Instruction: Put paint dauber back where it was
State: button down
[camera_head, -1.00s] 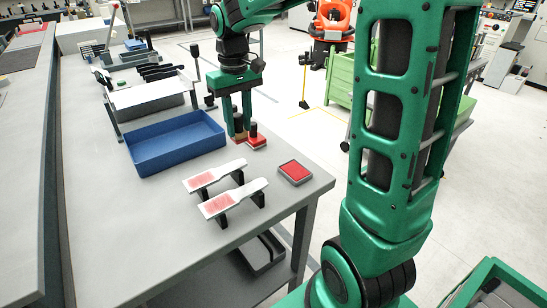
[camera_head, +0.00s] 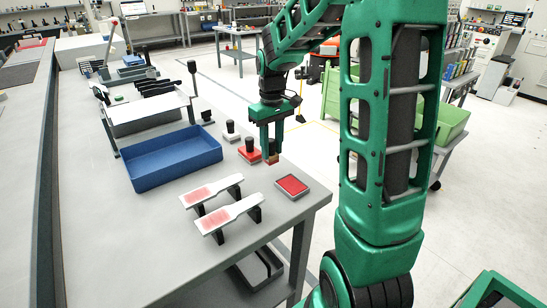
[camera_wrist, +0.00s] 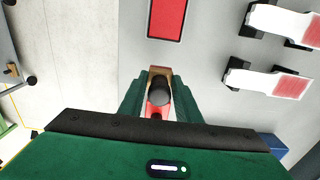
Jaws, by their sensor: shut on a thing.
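My gripper (camera_head: 270,150) is shut on the paint dauber (camera_head: 272,159), close to the right edge of the grey table. Only a small brownish-red lower part of the dauber shows below the fingers in the head view. In the wrist view, a dark rounded knob (camera_wrist: 153,101) and a brown wooden block (camera_wrist: 160,71) show between the fingers, with some red beside the knob. I cannot tell whether the dauber touches the table. A red block with a black handle (camera_head: 249,153) stands just left of my gripper.
A red ink pad (camera_head: 292,187) lies in front of my gripper. Two pale specimens with red patches (camera_head: 212,190) rest on black stands. A white-based, dark-handled piece (camera_head: 231,132) stands behind. A blue tray (camera_head: 170,162) is to the left.

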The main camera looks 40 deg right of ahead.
aim_at(272, 154)
jog(key=shift+d+f, duration=0.1)
jog(key=shift+f, duration=1.95)
jog(key=shift+f, duration=0.1)
jog(key=c, duration=1.3)
grip_release()
notch_tip(272, 154, up, 12)
jog(key=shift+f, duration=0.25)
jog(key=shift+r, duration=0.25)
jog(key=shift+s+r, duration=0.15)
jog(key=shift+s, duration=0.1)
jog(key=s+f+m, duration=0.2)
jog(key=s+m, duration=0.1)
jog(key=s, duration=1)
jog(key=s+a+f+m, duration=0.1)
jog(key=s+f+m, duration=0.2)
jog(key=s, duration=1.1)
jog(key=shift+s+a+f+m, duration=0.25)
jog(key=shift+s+f+m, duration=0.05)
jog(key=shift+f+m, duration=0.1)
